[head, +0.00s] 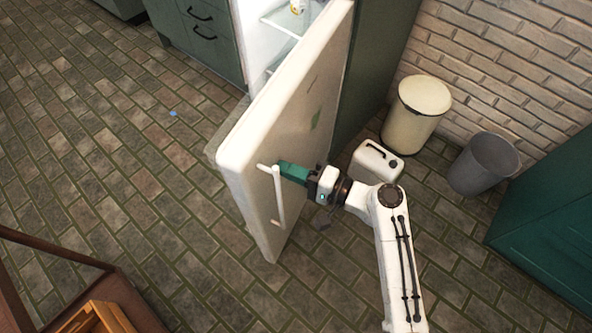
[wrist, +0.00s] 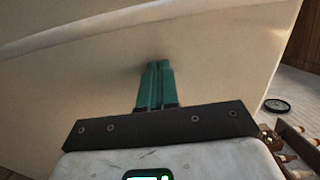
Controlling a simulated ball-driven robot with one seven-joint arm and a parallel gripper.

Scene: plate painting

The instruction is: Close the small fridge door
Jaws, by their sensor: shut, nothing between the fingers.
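The fridge door (head: 290,125) is cream-white and stands open, swung out toward me, with its outer face to the right. A white handle (head: 279,195) is on that face near the free edge. The lit fridge inside (head: 258,35) shows behind the door, with glass shelves. My gripper (head: 281,171) has green fingers, shut and empty, at the outer face beside the handle's top. In the wrist view the fingers (wrist: 155,85) point at the door face (wrist: 220,60). I cannot tell whether they touch it.
A cream bin (head: 416,112), a white canister (head: 377,162) and a grey bucket (head: 484,163) stand right of the door by the brick wall. Green drawers (head: 205,45) stand left of the fridge. The tiled floor (head: 120,150) left of the door is clear.

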